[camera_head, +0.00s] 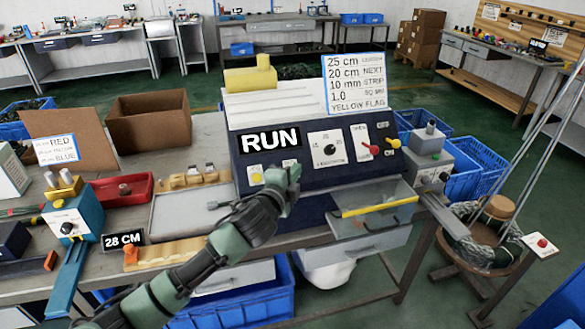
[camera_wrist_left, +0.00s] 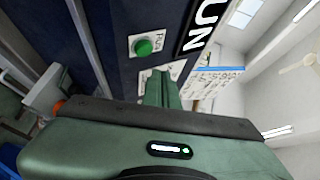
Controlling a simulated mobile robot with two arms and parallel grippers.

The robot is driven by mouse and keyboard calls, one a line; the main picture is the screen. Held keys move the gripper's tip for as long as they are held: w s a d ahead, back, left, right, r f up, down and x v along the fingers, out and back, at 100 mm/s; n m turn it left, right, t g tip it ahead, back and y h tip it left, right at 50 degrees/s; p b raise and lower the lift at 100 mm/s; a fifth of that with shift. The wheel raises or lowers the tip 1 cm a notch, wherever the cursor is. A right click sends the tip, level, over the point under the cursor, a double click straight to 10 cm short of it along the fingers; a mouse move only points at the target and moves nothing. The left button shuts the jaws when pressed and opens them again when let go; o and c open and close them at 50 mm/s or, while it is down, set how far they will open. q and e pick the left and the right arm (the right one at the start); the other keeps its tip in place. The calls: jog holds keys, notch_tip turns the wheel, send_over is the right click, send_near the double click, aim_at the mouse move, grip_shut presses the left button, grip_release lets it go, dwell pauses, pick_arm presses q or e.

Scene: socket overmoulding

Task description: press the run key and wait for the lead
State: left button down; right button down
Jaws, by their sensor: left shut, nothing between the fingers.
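The machine's dark blue panel (camera_head: 345,170) carries a black display (camera_head: 270,141) reading RUN. A yellow key (camera_head: 256,176) shows below the display. My left gripper (camera_head: 283,176) is shut and empty, close in front of the panel's lower left, beside the yellow key. In the left wrist view, the shut fingertips (camera_wrist_left: 162,76) are over a pale label plate, and a green key (camera_wrist_left: 143,46) shows just beyond them. I cannot tell whether the fingertips touch the panel. The gripper hides part of the key row. No finished lead is clearly visible. My right gripper is out of view.
A clear tray with a yellow edge (camera_head: 380,206) sits at the machine's front right. A card (camera_head: 354,84) listing lengths stands on top. A blue-green device (camera_head: 70,220) and a red bin (camera_head: 122,190) stand left. A wire coil (camera_head: 490,245) lies on a stool at right.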

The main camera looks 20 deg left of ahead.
pick_arm(q)
jog(key=shift+s+d+r+p, duration=0.3)
jog(key=shift+s+r+p, duration=0.2)
jog(key=shift+r, duration=0.05)
jog(key=shift+s+d+r+p, duration=0.3)
jog(key=shift+s+r+p, duration=0.2)
jog(key=shift+r, duration=0.05)
jog(key=s+a+f+n+g, duration=0.2)
jog(key=s+f, duration=0.1)
jog(key=f, duration=0.7)
jog(key=s+a+f+n+g+y, duration=0.1)
jog(key=s+f+g, duration=0.1)
jog(key=f, duration=0.8)
jog(key=s+a+f+n+g, duration=0.2)
jog(key=s+f, duration=0.1)
jog(key=f, duration=0.8)
jog(key=s+a+f+n+g, duration=0.1)
jog(key=s+f+n+g, duration=0.3)
jog(key=s+f, duration=1.35)
jog(key=s+f+n+g, duration=0.1)
jog(key=s+f, duration=0.3)
jog(key=s, duration=0.7)
jog(key=s+d+f+n+g, duration=0.1)
jog(key=s+f, duration=0.4)
jog(key=s, duration=0.6)
jog(key=s+d+f+n+g, duration=0.1)
jog(key=s+f+n+g, duration=0.2)
jog(key=s, duration=0.8)
jog(key=shift+f, duration=0.75)
